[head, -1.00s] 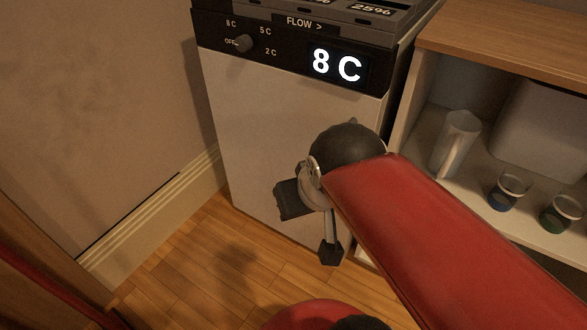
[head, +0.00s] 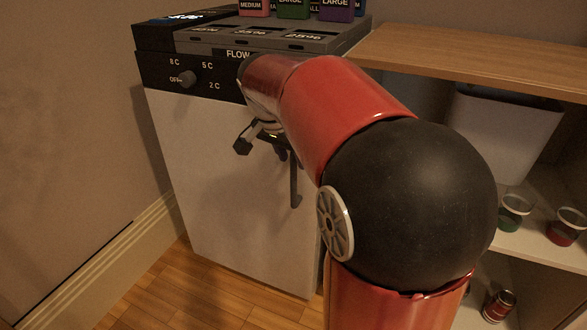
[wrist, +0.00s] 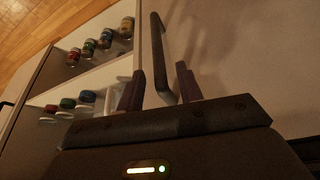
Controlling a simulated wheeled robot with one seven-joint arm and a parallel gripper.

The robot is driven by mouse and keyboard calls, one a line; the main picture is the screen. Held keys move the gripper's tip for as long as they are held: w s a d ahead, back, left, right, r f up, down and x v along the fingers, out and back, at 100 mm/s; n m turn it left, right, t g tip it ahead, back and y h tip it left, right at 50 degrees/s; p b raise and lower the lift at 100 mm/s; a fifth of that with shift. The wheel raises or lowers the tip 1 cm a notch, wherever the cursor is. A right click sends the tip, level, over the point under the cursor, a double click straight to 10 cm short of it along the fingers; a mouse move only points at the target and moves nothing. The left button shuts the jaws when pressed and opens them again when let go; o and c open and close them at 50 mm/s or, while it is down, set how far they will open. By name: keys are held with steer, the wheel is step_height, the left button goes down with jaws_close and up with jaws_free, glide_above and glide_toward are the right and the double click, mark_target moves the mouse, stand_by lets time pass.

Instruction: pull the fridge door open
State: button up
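The fridge door (head: 215,185) is a plain pale panel under a black control strip, and it looks closed. Its dark vertical handle (head: 295,185) is on the right side of the door, its upper part hidden by my arm. My gripper (head: 262,148) is at the upper part of the handle, partly covered by my red arm. In the wrist view, the handle (wrist: 159,45) runs into the space between the two fingers of my gripper (wrist: 160,88). The fingers are apart, with gaps visible beside the bar.
A wooden shelf unit (head: 480,50) stands right of the fridge, holding cups, cans and a pale bin (head: 500,130). A control knob (head: 187,79) is on the strip. The wall is close on the left. Wood floor (head: 165,285) is clear in front.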

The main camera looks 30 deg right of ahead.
mark_target(295, 167)
steer(key=shift+x, duration=2.25)
steer(key=shift+a, duration=0.1)
steer(key=shift+c, duration=0.5)
jaws_close()
